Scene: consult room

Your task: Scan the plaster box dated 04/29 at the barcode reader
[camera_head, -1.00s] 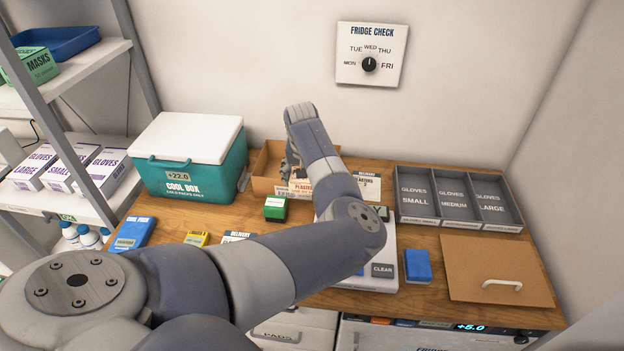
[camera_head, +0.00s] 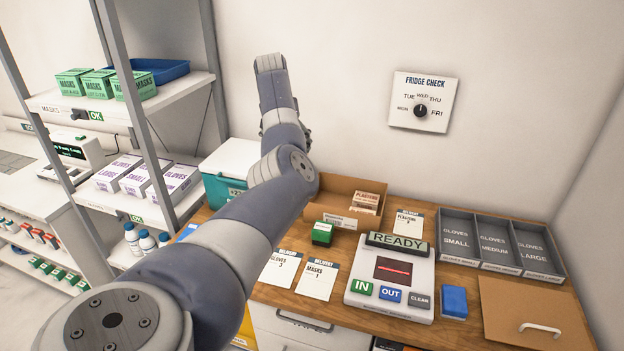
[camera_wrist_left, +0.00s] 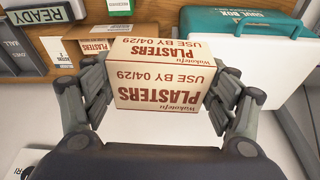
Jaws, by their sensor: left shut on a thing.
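The plaster box (camera_wrist_left: 160,75) fills the middle of the left wrist view, white with red print "PLASTERS, USE BY 04/29". My left gripper (camera_wrist_left: 155,95) is shut on it, one finger on each side, holding it in the air. In the head view my left gripper (camera_head: 304,132) is mostly hidden behind my forearm, and the box is hidden there. The barcode reader (camera_head: 417,262) stands on the wooden counter, with a READY display (camera_head: 397,243), a dark window with a red line (camera_head: 393,270), and IN, OUT and CLEAR buttons. My right gripper is not in view.
A cardboard carton (camera_head: 318,188) behind the reader holds other plasters (camera_head: 367,200). A green-and-black stamp-like block (camera_head: 322,233) and delivery cards (camera_head: 317,279) lie left of the reader. Grey glove trays (camera_head: 480,240) and a blue block (camera_head: 454,301) are right. The cool box (camera_head: 218,185) is partly behind my arm.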

